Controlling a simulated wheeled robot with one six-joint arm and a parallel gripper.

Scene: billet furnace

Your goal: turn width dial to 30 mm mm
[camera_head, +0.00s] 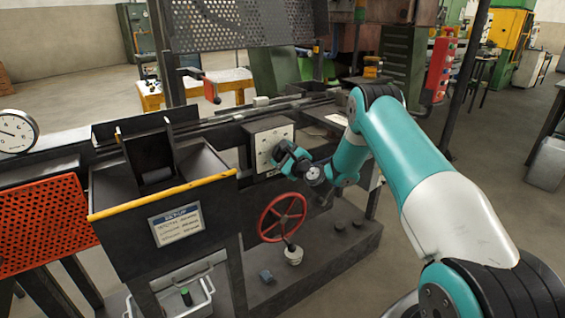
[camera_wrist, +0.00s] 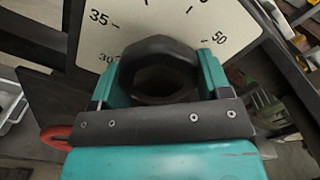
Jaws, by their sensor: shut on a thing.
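The width dial's pale face (camera_head: 262,150) is on a dark box on the machine. In the wrist view the face (camera_wrist: 110,30) shows the marks 30, 35 and 50. A dark round knob (camera_wrist: 160,68) sits in front of the face, between the two teal fingers of my gripper (camera_wrist: 160,85). My gripper (camera_head: 277,156) is shut on the knob in front of the dial. The knob's pointer is hidden, so I cannot tell which mark it is at.
A red handwheel (camera_head: 282,217) is below the dial, and its rim shows at the lower left of the wrist view. A dark hopper with a yellow edge (camera_head: 160,196) and a label plate (camera_head: 176,224) stands to the left. A round gauge (camera_head: 16,131) is at far left.

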